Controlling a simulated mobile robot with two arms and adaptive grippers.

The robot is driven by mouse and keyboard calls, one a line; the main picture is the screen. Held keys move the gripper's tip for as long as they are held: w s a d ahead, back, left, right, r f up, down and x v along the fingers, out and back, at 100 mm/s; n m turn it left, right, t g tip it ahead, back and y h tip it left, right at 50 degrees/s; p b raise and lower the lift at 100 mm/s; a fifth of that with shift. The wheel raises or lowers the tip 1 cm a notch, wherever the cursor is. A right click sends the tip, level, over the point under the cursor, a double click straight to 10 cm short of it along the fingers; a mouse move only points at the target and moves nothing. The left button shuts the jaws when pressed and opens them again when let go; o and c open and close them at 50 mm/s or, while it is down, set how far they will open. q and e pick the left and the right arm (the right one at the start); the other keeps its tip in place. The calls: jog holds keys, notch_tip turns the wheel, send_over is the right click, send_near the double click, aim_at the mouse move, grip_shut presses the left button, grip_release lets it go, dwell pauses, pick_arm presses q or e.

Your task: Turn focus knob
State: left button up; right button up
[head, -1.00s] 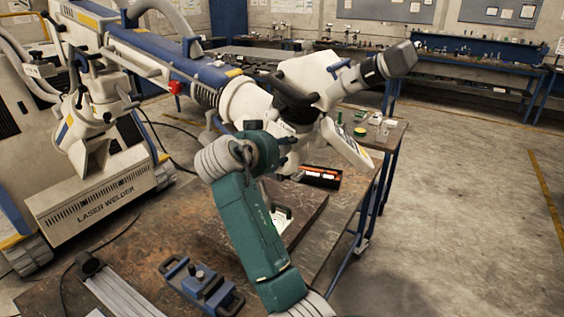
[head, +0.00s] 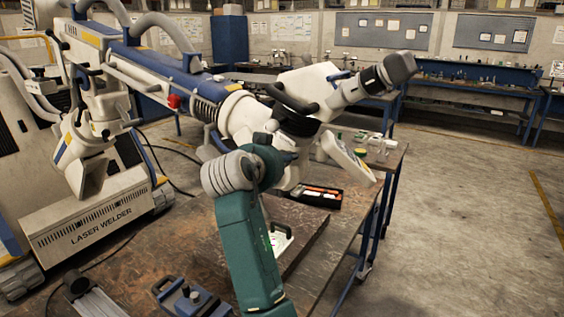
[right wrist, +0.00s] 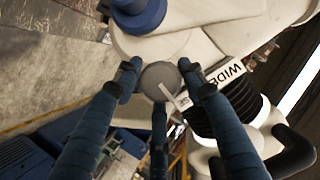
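The white microscope head (head: 312,88), with a dark eyepiece tube, hangs on its boom over the workbench. In the right wrist view a round grey knob (right wrist: 160,80) sits on the white housing (right wrist: 205,35) beside a "WIDE" label. My right gripper (right wrist: 160,82) has its three blue fingers around the knob, one at each side and one below. The side fingertips are very near its rim; whether they press on it I cannot tell. In the head view my right gripper (head: 280,160) is at the microscope's underside, its fingers mostly hidden. My left gripper is not in view.
The boom (head: 170,62) and the laser welder cabinet (head: 95,210) fill the left. The workbench (head: 150,255) below bears a dark plate (head: 305,225), a tray of orange items (head: 318,192) and a blue fixture (head: 190,298). Open floor (head: 450,220) lies to the right.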

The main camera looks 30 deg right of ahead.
jog(key=shift+o, duration=1.4)
jog(key=shift+w+a+f, duration=0.1)
jog(key=shift+a+f, duration=0.1)
jog(key=shift+f, duration=0.05)
jog(key=shift+w+a+r, duration=0.1)
jog(key=shift+a, duration=0.05)
jog(key=shift+d+r, duration=0.1)
jog(key=shift+d, duration=0.1)
